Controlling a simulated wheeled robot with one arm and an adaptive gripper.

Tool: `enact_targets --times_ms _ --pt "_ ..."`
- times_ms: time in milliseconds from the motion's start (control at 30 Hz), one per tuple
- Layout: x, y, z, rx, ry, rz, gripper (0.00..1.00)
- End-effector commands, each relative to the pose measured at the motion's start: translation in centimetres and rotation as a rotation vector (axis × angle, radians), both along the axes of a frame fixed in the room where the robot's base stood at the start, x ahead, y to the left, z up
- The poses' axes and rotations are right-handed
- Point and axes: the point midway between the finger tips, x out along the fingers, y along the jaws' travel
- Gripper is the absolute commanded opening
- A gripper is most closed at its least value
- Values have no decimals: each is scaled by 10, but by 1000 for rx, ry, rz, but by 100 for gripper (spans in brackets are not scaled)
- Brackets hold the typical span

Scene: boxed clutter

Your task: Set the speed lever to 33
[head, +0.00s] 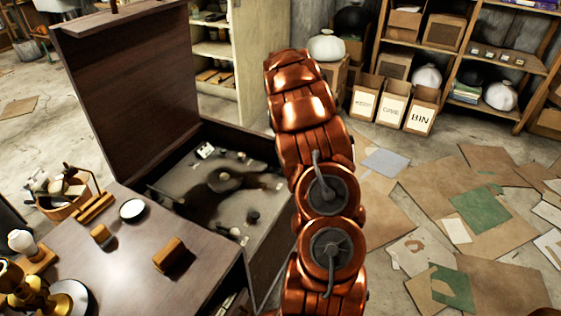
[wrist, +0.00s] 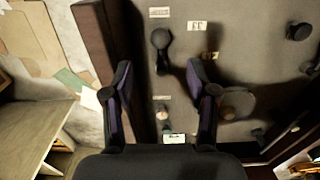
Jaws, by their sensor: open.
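A dark lever (wrist: 160,40) with a rounded head stands on the grey deck (wrist: 215,70) of an open wooden cabinet. A pale label (wrist: 197,26) that looks like an upside-down 33 lies to its right, and another pale label (wrist: 159,12) lies beyond its head; its text is unreadable. My gripper (wrist: 160,70) is open and empty, its fingers either side of the lever's near end in the wrist view. I cannot tell whether they touch it. In the head view my arm hides the gripper; the deck (head: 190,172) shows left of the arm.
The cabinet's raised lid (head: 125,80) stands behind the deck, and its wall (wrist: 95,30) runs close to my left finger. A round knob (wrist: 298,31) rises at the deck's right. A wooden top (head: 130,250) with small objects adjoins the cabinet. Cardboard sheets (head: 500,285) litter the floor.

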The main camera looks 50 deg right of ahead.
Motion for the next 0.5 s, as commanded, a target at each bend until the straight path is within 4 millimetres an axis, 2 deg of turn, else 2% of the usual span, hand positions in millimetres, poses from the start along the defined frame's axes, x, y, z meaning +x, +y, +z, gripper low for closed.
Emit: enact_targets --times_ms 500 --pt "-1 1 -46 0 2 -2 58"
